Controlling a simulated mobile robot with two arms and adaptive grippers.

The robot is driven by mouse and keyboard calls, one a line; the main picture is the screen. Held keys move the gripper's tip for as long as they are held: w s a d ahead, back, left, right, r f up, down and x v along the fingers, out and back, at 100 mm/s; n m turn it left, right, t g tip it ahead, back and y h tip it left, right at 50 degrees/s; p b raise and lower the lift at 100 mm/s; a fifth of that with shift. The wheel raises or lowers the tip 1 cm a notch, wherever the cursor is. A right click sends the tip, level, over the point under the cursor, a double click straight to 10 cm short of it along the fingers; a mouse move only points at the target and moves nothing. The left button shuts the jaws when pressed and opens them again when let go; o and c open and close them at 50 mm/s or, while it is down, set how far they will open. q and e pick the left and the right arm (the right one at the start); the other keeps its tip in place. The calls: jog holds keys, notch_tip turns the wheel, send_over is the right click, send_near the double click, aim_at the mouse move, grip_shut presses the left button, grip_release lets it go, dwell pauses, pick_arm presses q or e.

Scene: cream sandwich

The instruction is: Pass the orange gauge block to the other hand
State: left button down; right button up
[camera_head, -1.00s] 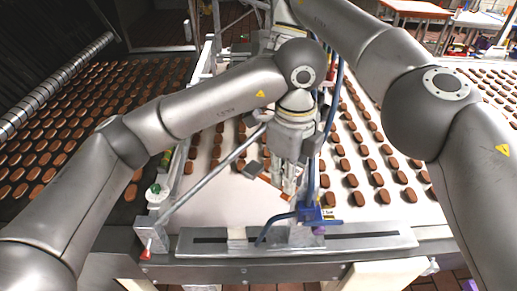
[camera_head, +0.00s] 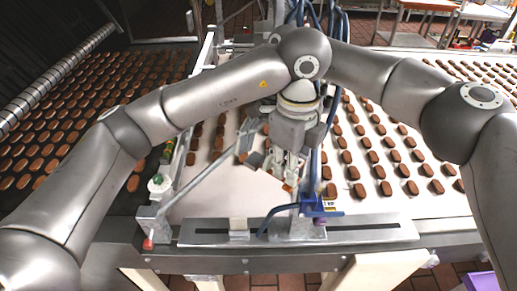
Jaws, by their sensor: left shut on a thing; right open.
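My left gripper (camera_head: 281,176) points down over the white belt near the middle of the view. It is shut on the orange gauge block (camera_head: 288,188), of which only a small orange part shows at the fingertips. The fingers cover the rest of the block. My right arm comes in from the right and runs behind the wrist of my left arm. My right gripper is hidden there, so I cannot see its fingers.
The white belt (camera_head: 225,200) carries rows of brown cream sandwiches (camera_head: 360,190). A metal rail (camera_head: 370,231) crosses the front, with a blue fixture (camera_head: 318,206) and hoses close to my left gripper. A slanted rod (camera_head: 205,180) stands left of it.

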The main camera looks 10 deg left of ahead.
pick_arm(q)
jog(key=shift+r, duration=0.1)
pick_arm(e)
jog(key=shift+f, duration=0.1)
jog(key=c, duration=1.2)
pick_arm(q)
jog(key=c, duration=1.3)
grip_release()
pick_arm(e)
grip_shut()
